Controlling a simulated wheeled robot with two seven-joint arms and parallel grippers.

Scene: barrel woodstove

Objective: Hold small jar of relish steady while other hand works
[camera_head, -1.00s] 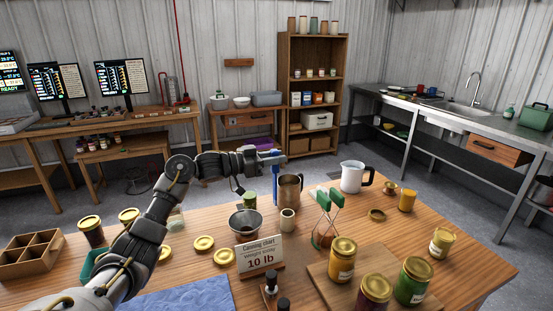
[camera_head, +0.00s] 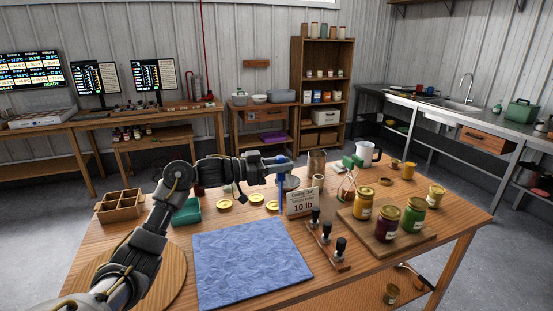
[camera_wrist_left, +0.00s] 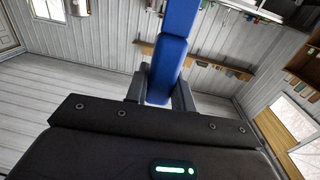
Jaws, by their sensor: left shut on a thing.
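My left gripper (camera_head: 284,166) reaches over the back middle of the wooden table. It is shut on a blue bar-shaped tool (camera_head: 281,181), which hangs down from it; the blue bar (camera_wrist_left: 168,65) also shows between the fingers in the left wrist view. No jar is in this gripper. I cannot tell which jar is the relish: a small pale yellow-green jar (camera_head: 436,196) stands at the table's right, and a larger green jar (camera_head: 412,216) stands on a board. Both are apart from the gripper. My right gripper is out of view.
A cutting board (camera_head: 405,242) bears the green, purple and yellow jars. A canning sign (camera_head: 302,202) and black-handled tools (camera_head: 325,238) stand mid-table. A blue cloth (camera_head: 248,258) lies in front, with gold lids (camera_head: 225,204) behind. A divided wooden box (camera_head: 120,204) is left.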

